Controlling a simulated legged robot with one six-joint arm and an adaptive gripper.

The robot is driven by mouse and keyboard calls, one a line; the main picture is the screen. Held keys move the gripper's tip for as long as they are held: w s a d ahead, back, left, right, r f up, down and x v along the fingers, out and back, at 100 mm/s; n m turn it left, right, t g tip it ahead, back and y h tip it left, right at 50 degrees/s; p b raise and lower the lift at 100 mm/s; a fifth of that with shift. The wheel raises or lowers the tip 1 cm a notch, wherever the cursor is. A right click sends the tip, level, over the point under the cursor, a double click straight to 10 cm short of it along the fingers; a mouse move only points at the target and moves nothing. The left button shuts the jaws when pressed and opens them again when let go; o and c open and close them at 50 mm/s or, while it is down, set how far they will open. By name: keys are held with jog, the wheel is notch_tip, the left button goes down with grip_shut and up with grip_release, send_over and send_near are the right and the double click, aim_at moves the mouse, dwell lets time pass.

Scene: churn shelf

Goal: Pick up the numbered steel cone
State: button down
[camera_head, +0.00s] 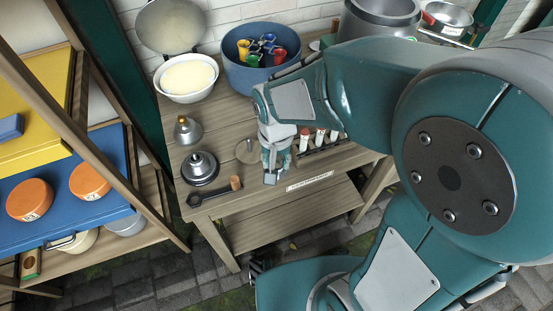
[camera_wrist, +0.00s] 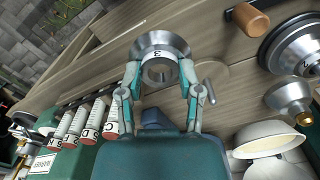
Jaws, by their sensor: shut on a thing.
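A steel cone (camera_wrist: 160,42) marked with a 3 sits between the fingers of my gripper (camera_wrist: 161,75) in the wrist view, its wide rim away from the palm. The fingers are shut on its sides. In the head view my gripper (camera_head: 275,165) is over the wooden table's front part and mostly hides this cone. Another steel cone (camera_head: 200,164) sits on a dark round base at left, also in the wrist view (camera_wrist: 302,50). A steel cone with a gold tip (camera_head: 187,130) stands behind it. A round wooden base with a thin peg (camera_head: 247,152) is left of my gripper.
A dark tool with a wooden handle (camera_head: 214,192) lies at the table's front left. A rack of red-capped tubes (camera_head: 322,139) stands right of my gripper. A blue tub (camera_head: 260,72) and a white bowl (camera_head: 186,80) stand behind. A shelf (camera_head: 90,215) is at far left.

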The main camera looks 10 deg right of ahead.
jog(key=s+a+r, duration=0.2)
jog(key=s+r, duration=0.3)
jog(key=s, duration=0.5)
jog(key=shift+r, duration=0.2)
